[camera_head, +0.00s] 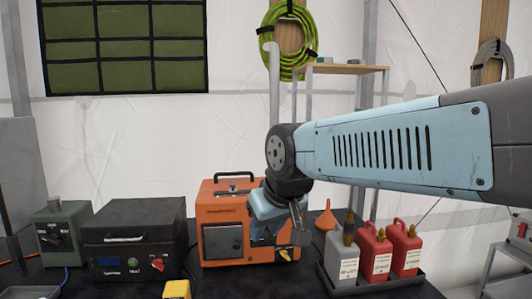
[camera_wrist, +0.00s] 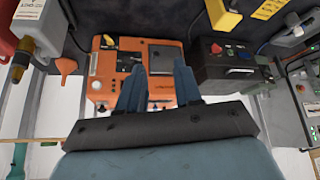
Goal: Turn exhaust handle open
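The orange generator-like box (camera_head: 222,212) stands on the dark table with a carry handle on top and a grey panel on its front. A small yellow knob or lever (camera_head: 285,253) shows at its lower right; I cannot tell if this is the exhaust handle. My gripper (camera_head: 298,215) is in front of the box's right side and hides part of it. In the wrist view the box (camera_wrist: 162,55) appears upside down, with my gripper (camera_wrist: 157,75) in front of it. Its two blue fingers stand apart, with nothing visible held between them.
Left of the box are a black case (camera_head: 132,225) and a green unit (camera_head: 58,230). To the right are an orange funnel (camera_head: 326,217) and a black tray (camera_head: 415,280) of red and grey canisters. A yellow object (camera_head: 176,290) lies at the front. A grey pipe (camera_head: 274,95) rises behind.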

